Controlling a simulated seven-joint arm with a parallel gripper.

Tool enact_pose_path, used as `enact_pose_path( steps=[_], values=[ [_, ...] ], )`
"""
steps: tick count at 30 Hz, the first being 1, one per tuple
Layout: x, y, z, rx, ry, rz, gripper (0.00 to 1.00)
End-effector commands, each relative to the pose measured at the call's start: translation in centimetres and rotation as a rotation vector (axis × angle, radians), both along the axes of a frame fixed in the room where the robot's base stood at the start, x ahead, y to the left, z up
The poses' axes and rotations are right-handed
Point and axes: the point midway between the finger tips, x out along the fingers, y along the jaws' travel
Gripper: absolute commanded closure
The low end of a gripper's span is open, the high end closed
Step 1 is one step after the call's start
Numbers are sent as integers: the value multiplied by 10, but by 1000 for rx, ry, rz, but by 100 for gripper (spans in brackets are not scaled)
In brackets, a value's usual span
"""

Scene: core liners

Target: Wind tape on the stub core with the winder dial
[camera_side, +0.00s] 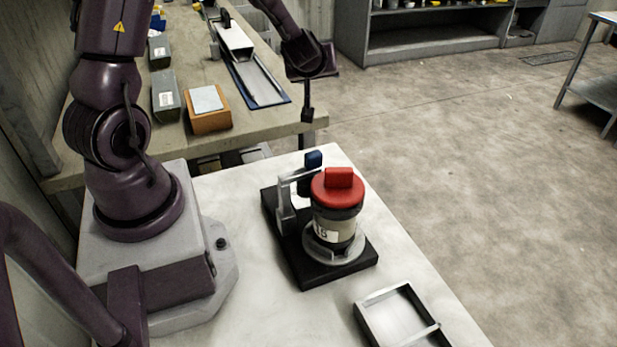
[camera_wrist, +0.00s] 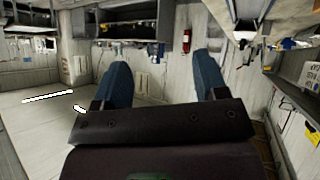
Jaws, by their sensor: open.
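The winder stands on a black base (camera_side: 309,271) on the white table. A red dial (camera_side: 338,188) with a raised grip block sits on top of a short upright core (camera_side: 327,231), which has a cream band with a printed label. The core stands on a grey round plate (camera_side: 318,252). A grey bracket (camera_side: 284,206) with a dark blue part (camera_side: 313,160) rises beside it. My gripper (camera_side: 307,113) is beyond the winder, above and apart from it. In the wrist view my gripper (camera_wrist: 163,72) has its two blue fingers wide apart, with nothing between them.
An open metal tray (camera_side: 362,318) lies at the table's front right. A back bench (camera_side: 268,125) holds an orange-brown box (camera_side: 208,121), grey boxes (camera_side: 166,92) and a long rail device (camera_side: 256,80). Open floor lies to the right.

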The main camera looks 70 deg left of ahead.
Motion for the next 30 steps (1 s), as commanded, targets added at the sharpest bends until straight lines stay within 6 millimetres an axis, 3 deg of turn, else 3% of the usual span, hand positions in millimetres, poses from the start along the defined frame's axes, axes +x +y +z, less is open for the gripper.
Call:
enact_pose_path(
  steps=[5, 9, 16, 23, 30],
  values=[
    [29, -1, 23, 197, -32, -296, 34],
    [45, -14, 34, 315, -37, -537, 34],
    [53, -48, 35, 443, 1, -943, 34],
    [33, -80, 15, 487, 113, -1345, 34],
    [-18, -95, -17, 441, 319, -1726, 34]
  ],
)
